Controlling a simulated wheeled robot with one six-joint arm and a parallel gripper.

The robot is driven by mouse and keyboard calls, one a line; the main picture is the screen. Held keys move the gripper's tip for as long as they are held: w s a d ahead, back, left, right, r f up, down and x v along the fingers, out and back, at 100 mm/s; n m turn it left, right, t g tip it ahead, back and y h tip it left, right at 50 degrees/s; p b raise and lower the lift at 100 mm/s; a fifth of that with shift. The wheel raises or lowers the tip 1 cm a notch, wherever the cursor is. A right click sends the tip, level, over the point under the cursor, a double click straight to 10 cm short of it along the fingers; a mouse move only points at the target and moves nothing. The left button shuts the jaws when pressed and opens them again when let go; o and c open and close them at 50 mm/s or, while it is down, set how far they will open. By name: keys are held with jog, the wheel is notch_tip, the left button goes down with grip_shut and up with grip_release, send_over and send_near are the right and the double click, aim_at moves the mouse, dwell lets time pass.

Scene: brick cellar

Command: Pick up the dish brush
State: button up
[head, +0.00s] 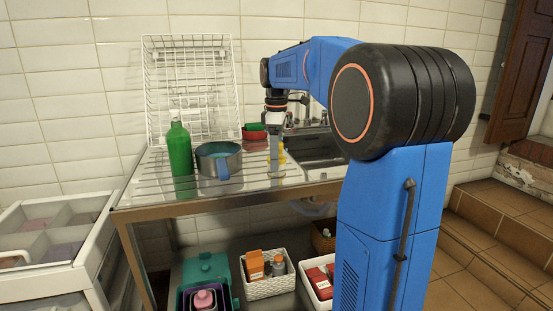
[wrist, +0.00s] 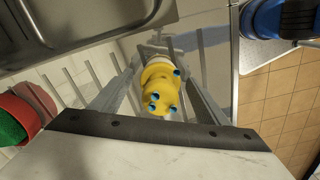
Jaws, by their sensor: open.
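A yellow thing with several small blue tips (wrist: 160,91) is between the fingers of my gripper (wrist: 163,70) in the wrist view, with a pale part beyond it. In the head view only a sliver of yellow (head: 282,157) shows beside my gripper (head: 275,172). I cannot tell for sure that it is the dish brush; no other brush shows. My gripper is open and points down over the drainboard (head: 250,181), just left of the sink. The fingers stand on both sides of the yellow thing. I cannot tell whether they touch it.
The sink (head: 318,146) lies to the right. A green bottle (head: 180,150) and a blue-grey pot (head: 219,160) stand left of my gripper. A red bowl (wrist: 30,105) with something green inside is close by. A white wire rack (head: 190,85) leans on the wall behind.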

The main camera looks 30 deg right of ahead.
jog(key=shift+f, duration=0.35)
jog(key=shift+c, duration=0.2)
jog(key=c, duration=1.1)
jog(key=shift+r, duration=0.1)
notch_tip(320, 180, up, 10)
jog(key=shift+f, duration=0.1)
jog(key=shift+o, duration=1.1)
jog(key=shift+c, duration=0.4)
